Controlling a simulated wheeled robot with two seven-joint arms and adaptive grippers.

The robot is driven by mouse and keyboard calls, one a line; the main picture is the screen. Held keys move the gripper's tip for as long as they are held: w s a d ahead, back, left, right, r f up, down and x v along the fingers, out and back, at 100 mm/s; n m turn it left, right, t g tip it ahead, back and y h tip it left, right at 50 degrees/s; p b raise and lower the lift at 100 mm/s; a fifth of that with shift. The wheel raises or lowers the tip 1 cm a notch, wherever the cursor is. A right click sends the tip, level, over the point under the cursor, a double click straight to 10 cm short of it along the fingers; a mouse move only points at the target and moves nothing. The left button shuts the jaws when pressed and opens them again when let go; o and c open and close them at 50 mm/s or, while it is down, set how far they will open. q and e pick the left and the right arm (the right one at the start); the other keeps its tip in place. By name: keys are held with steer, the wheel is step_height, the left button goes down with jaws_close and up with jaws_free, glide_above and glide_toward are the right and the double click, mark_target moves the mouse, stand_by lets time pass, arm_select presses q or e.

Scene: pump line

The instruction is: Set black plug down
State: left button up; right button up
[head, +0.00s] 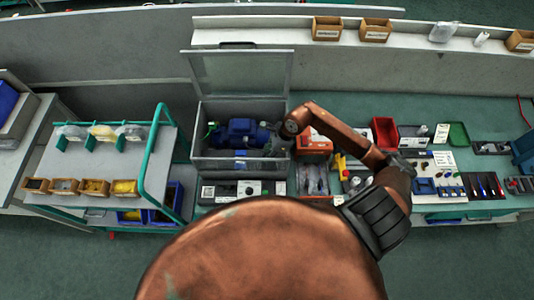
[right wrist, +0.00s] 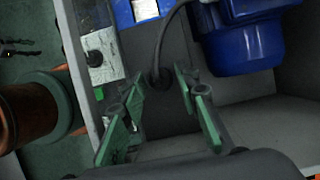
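The black plug (right wrist: 160,79) is at the end of a dark cable in the right wrist view, low inside the grey open-lidded box. My right gripper (right wrist: 160,84) has its green fingers spread, one on each side of the plug, with visible gaps. I cannot tell how far above the box floor the plug is. In the head view my right gripper (head: 277,147) reaches into the right side of the box (head: 198,160), and the plug cannot be made out. The blue pump (head: 242,132) lies in the box. My left gripper is not in view.
A control panel (head: 238,190) with a black round part stands in front of the box. The raised clear lid (head: 240,72) is behind it. A green-railed cart (head: 150,150) is at left. Red bins (head: 385,132) and small tools fill the bench at right.

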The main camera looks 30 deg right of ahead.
steer(key=shift+r, duration=0.1)
steer(key=shift+r, duration=0.15)
steer(key=b+v, duration=0.1)
steer(key=v, duration=1)
steer(key=shift+s+d+r, duration=0.15)
steer(key=shift+s+r, duration=0.05)
steer(key=shift+r, duration=0.15)
